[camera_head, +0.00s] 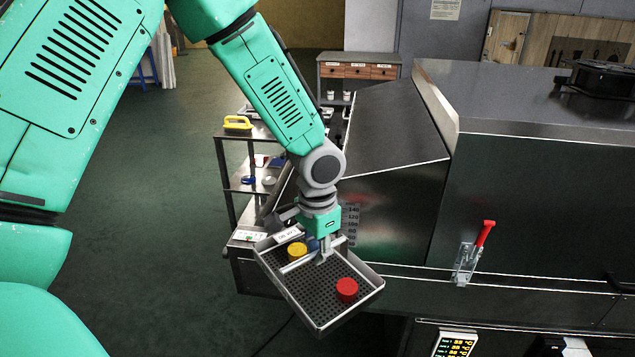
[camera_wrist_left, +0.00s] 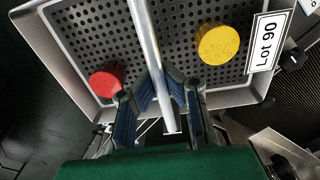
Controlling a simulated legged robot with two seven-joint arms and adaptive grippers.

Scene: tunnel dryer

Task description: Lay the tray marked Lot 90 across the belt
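The tray marked Lot 90 (camera_head: 318,322) is a perforated metal tray with a raised rim and a bar across it. It hangs tilted in front of the dryer. My left gripper (camera_head: 322,254) is shut on the bar; in the left wrist view the blue finger pads (camera_wrist_left: 160,92) close on both sides of it. The Lot 90 label (camera_wrist_left: 265,43) is readable there. A yellow disc (camera_head: 297,251) and a red disc (camera_head: 346,289) lie in the tray. The belt is not clearly visible behind the arm and tray. My right gripper is out of view.
The steel dryer housing (camera_head: 520,180) fills the right, with a red-handled clamp (camera_head: 483,240) on its side. A shelf cart (camera_head: 229,180) with a yellow-handled item (camera_head: 237,123) stands behind the tray. The green floor (camera_head: 140,220) at left is clear.

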